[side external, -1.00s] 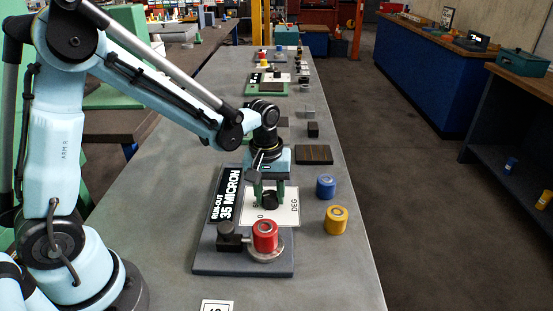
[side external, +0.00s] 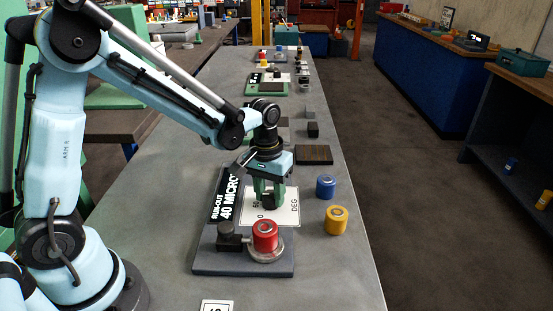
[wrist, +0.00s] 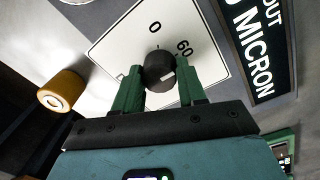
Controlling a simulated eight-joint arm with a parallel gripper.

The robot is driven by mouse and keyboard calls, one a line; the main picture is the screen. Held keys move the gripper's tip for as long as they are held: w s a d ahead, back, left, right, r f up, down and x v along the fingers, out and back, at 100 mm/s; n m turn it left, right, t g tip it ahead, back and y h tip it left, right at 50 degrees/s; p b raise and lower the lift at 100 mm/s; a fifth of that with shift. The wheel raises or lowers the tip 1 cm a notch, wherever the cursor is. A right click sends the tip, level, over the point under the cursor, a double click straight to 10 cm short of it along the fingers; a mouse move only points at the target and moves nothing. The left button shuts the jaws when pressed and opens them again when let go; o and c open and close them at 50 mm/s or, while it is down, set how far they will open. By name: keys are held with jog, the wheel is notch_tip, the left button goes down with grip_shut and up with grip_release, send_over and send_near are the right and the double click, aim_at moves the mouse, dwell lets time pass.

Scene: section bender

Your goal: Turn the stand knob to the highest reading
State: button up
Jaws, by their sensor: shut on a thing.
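The black stand knob (wrist: 159,72) sits on a white dial plate (wrist: 112,52) marked 0 and 60. A pale mark shows on the knob. My gripper (wrist: 158,80) has its green fingers on either side of the knob and is shut on it. In the side view my gripper (side external: 268,196) points down over the plate (side external: 288,212), which also reads DEG, and mostly hides the knob. The black reading sign (side external: 228,196) shows RUN-OUT 40 MICRON, its end partly covered by my wrist. The wrist view shows part of this sign (wrist: 252,45).
On the same grey stand base (side external: 215,262) are a red cylinder (side external: 265,236) on a round disc and a dark block (side external: 229,237). A blue cylinder (side external: 326,187) and a yellow one (side external: 336,220) stand to the right. The bench front is mostly clear.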

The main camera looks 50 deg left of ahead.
jog(key=o, duration=1.1)
jog(key=shift+c, duration=0.2)
notch_tip(320, 180, up, 12)
jog(key=shift+a, duration=0.25)
jog(key=shift+s, duration=0.2)
jog(key=m+t, duration=0.3)
jog(key=t, duration=0.3)
send_near(265, 194)
jog(key=v, duration=0.4)
jog(key=shift+s+r, duration=0.1)
jog(key=shift+r, duration=0.25)
jog(key=shift+o, duration=0.3)
jog(key=shift+s+a+f+m+t+y, duration=0.1)
jog(key=shift+s+f+m+t+y, duration=0.2)
jog(key=shift+s+f+m+t, duration=0.25)
